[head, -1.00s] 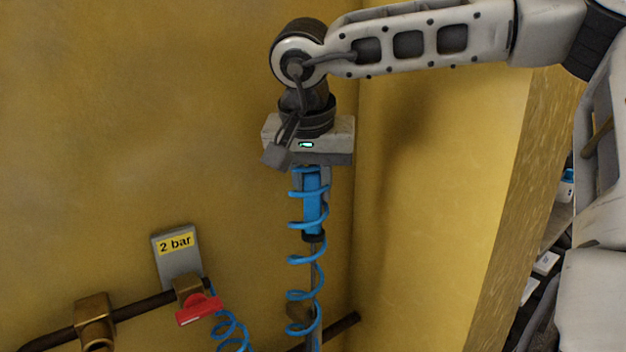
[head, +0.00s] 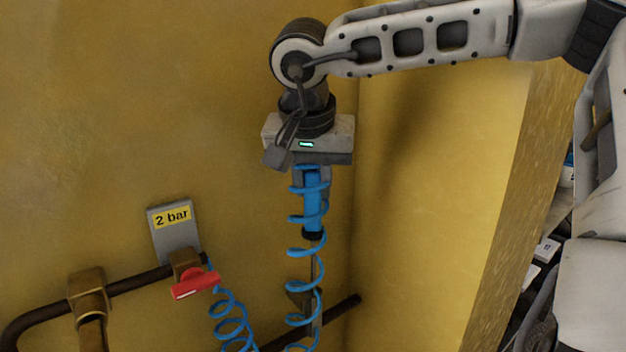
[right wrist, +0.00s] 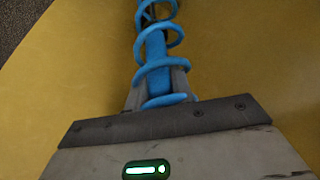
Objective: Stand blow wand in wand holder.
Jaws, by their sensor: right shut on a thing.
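The blow wand (head: 313,205) has a blue handle and a thin grey shaft below it. It hangs upright under my right gripper (head: 311,178), which is shut on the top of the handle. A blue coiled hose winds around the wand. In the right wrist view the blue handle (right wrist: 154,55) sits between the fingers (right wrist: 155,88), with hose coils around it. The wand's lower end runs down past the dark pipe toward the bottom edge of the head view. I cannot make out the wand holder. My left gripper is not in view.
A dark pipe (head: 130,284) with brass fittings runs along the yellow wall. A red valve handle (head: 195,284) and a "2 bar" plate (head: 174,231) are left of the wand. A yellow panel (head: 445,180) stands close on the right.

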